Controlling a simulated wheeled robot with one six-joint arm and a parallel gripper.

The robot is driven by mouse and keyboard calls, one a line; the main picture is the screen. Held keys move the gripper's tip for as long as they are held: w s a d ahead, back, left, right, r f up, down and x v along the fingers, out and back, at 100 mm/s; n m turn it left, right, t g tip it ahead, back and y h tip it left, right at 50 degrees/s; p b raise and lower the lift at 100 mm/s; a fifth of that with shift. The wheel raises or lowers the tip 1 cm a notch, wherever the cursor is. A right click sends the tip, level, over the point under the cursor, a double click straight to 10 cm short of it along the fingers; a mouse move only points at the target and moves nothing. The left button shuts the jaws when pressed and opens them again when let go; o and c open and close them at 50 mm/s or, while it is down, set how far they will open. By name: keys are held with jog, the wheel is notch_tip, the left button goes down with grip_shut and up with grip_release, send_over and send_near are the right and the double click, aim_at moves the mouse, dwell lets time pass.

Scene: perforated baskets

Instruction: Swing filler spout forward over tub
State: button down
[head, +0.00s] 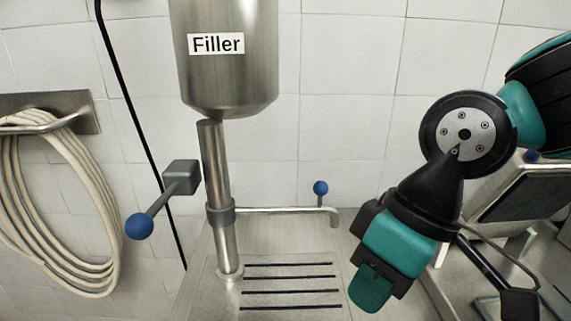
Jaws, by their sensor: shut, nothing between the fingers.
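The filler (229,85) is a steel vessel labelled "Filler", mounted above a steel post (215,170). Its spout (280,209) is a thin steel pipe running right from a grey collar (220,212) on the post, ending in a short downward bend. A small blue knob (320,187) on a dark stem rises near the spout's far end. My gripper (370,288) is shut and empty, pointing down, to the right of and lower in the picture than the spout tip, apart from it. I see no tub that I can tell for certain.
A lever with a blue ball (139,226) juts left from a grey block (181,177) beside the post. A slotted steel surface (315,287) lies below the spout. A coiled hose (50,200) hangs at left. Metal equipment (530,210) stands at right.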

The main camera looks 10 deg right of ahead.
jog(key=w+r+n+g+p, duration=0.1)
jog(key=w+r+n+p, duration=0.4)
jog(key=w, duration=0.4)
jog(key=w+r+n+g+p, duration=0.1)
jog(key=w+r+n+p, duration=0.4)
jog(key=w, duration=0.5)
jog(key=w+d+n+h+p, duration=0.1)
jog(key=w+d+n+p, duration=0.2)
jog(key=w+n, duration=0.4)
jog(key=w+d+n+g+h+p, duration=0.1)
jog(key=w+d+n, duration=0.4)
jog(key=w, duration=0.5)
jog(key=n+h+p, duration=0.1)
jog(key=n+p, duration=0.1)
jog(key=shift+d+f+n+p, duration=0.15)
jog(key=shift+f+n+p, duration=0.15)
jog(key=shift+f+p, duration=0.1)
jog(key=shift+w+f, duration=0.1)
jog(key=shift+f, duration=0.05)
